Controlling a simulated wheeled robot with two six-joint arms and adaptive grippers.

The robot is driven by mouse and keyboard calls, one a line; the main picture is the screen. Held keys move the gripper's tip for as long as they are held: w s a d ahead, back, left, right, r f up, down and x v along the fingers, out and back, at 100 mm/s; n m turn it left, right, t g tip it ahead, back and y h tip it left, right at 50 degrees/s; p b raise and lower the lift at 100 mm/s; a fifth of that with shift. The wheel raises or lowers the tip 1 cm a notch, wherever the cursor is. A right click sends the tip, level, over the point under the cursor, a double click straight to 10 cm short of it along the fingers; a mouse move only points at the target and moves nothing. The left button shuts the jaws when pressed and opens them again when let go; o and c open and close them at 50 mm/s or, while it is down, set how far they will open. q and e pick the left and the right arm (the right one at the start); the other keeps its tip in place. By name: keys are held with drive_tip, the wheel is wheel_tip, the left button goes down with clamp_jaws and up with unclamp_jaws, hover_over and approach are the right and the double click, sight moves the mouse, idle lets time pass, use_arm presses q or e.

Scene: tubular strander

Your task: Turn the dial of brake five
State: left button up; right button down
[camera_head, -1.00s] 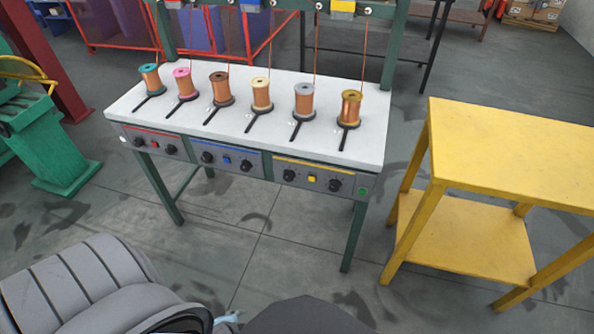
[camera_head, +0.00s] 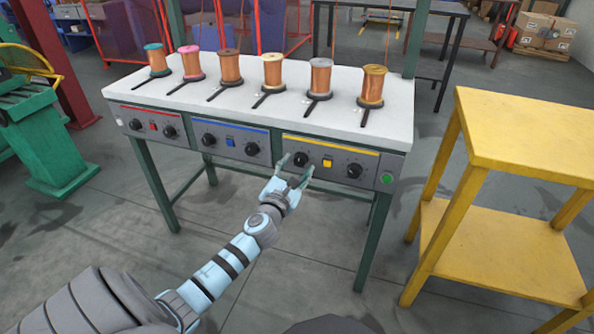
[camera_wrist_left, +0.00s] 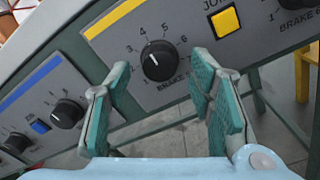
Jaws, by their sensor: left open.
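The brake five dial (camera_head: 301,160) is the black knob at the left of the yellow-striped panel on the white bench's front. In the left wrist view the dial (camera_wrist_left: 157,61) sits inside a printed number scale; its label reads "BRAKE", with the number hidden by a finger. My left gripper (camera_head: 295,168) is open in front of and slightly below the dial. In the left wrist view its teal-padded fingers (camera_wrist_left: 160,85) stand to either side of the dial, apart from it as far as I can tell. My right gripper is not in view.
A yellow button (camera_head: 327,163) and the brake six dial (camera_head: 354,170) are right of the dial, with a green button (camera_head: 387,180) further right. A blue-striped panel (camera_head: 230,141) is to the left. Several copper spools stand on the bench (camera_head: 330,118). A yellow table (camera_head: 530,135) stands right.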

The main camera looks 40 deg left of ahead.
use_arm(q)
drive_tip(key=shift+w+a, duration=0.25)
drive_tip(key=shift+w, duration=0.35)
drive_tip(key=c, duration=1.2)
drive_tip(key=shift+o, duration=0.2)
